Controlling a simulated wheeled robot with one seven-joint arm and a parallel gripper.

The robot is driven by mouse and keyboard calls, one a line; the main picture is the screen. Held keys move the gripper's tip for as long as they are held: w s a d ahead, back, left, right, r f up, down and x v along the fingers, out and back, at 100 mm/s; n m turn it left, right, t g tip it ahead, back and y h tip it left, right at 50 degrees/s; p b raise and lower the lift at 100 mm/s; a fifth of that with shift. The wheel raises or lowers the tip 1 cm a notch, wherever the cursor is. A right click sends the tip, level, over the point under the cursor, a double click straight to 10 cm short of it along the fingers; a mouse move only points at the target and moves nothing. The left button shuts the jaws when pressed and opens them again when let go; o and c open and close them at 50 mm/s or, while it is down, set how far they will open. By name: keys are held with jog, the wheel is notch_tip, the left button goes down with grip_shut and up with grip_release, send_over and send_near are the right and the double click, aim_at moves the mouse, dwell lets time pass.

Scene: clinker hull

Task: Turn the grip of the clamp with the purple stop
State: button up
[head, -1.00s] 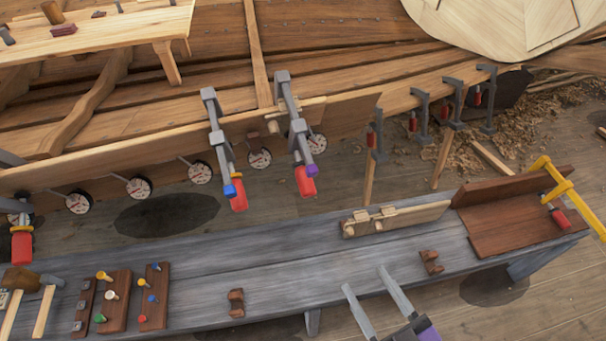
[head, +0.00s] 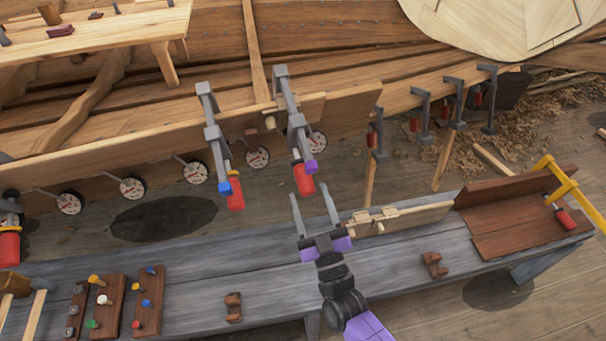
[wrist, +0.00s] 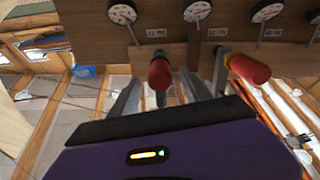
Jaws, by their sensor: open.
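The clamp with the purple stop (head: 311,166) hangs on the plank edge in the head view, its red grip (head: 304,180) pointing down. To its left hangs a similar clamp with a blue stop (head: 225,188) and a red grip (head: 236,196). My gripper (head: 309,190) is open, its two fingers pointing up toward the purple-stop clamp's grip, with nothing visibly held. In the wrist view, one red grip (wrist: 160,74) appears between the fingers and another red grip (wrist: 250,68) to the right.
A grey bench (head: 205,270) runs below, with peg boards (head: 108,308) at left and a wooden tray (head: 525,215) at right. A yellow clamp (head: 562,180) stands at the tray. Round dials (head: 133,188) line the plank's lower edge. More clamps (head: 421,108) hang at right.

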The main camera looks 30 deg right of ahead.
aim_at(303, 176)
jog(key=x, duration=0.6)
jog(key=shift+p, duration=0.4)
grip_shut()
jog(key=shift+f+m+b, duration=0.1)
jog(key=shift+m+b, duration=0.2)
